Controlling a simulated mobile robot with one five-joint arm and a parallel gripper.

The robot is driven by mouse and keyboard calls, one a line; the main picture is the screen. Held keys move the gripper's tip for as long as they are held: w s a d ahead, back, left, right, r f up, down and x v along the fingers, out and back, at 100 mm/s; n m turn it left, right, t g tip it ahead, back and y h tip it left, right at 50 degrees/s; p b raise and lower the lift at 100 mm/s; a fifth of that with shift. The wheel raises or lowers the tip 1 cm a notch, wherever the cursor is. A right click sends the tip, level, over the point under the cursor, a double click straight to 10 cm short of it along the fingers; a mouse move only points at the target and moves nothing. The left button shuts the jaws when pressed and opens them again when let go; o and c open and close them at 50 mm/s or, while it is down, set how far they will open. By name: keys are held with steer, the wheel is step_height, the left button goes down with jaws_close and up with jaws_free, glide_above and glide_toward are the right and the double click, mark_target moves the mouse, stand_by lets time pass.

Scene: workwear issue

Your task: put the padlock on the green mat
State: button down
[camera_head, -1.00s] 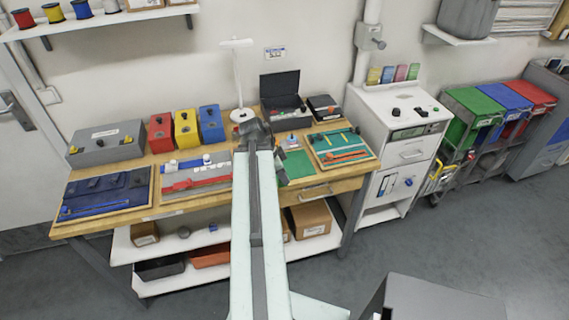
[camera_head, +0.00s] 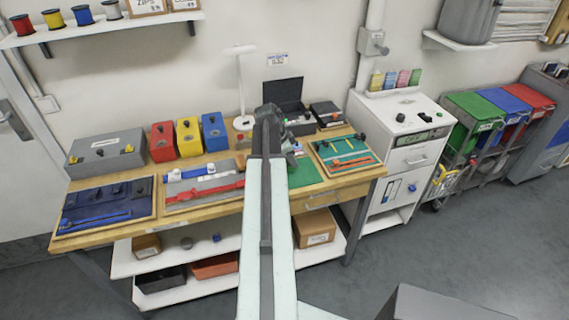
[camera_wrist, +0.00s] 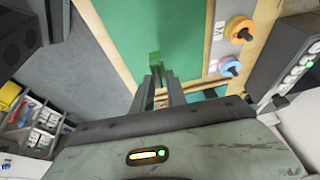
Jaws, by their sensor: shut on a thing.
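The green mat (camera_head: 303,172) lies on the wooden bench beside the right-hand tool board, partly hidden by my arm in the head view. In the wrist view the mat (camera_wrist: 125,35) fills the upper middle. In the head view my gripper (camera_head: 290,150) is over the bench near the mat, and the padlock cannot be made out.
A board with teal inlay (camera_head: 343,152) lies right of the mat, a grey tray with red parts (camera_head: 205,183) left of it. A black open case (camera_head: 285,100) and a white lamp stand (camera_head: 241,90) stand behind. A white cabinet (camera_head: 400,125) adjoins the bench's right.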

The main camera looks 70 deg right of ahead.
steer(key=shift+w+d, duration=0.25)
steer(key=shift+d, duration=0.3)
steer(key=f+b, duration=0.4)
steer(key=shift+d, duration=0.25)
steer(key=shift+w+a+r, duration=0.1)
steer(key=shift+w+r, duration=0.1)
steer(key=shift+f, duration=0.15)
steer(key=c, duration=1.3)
jaws_free()
steer(key=shift+c, duration=0.2)
steer(key=shift+r+p, duration=0.5)
steer(key=shift+p, duration=0.05)
steer(key=p+v, duration=1)
steer(key=v, duration=0.1)
steer(key=shift+r, duration=0.15)
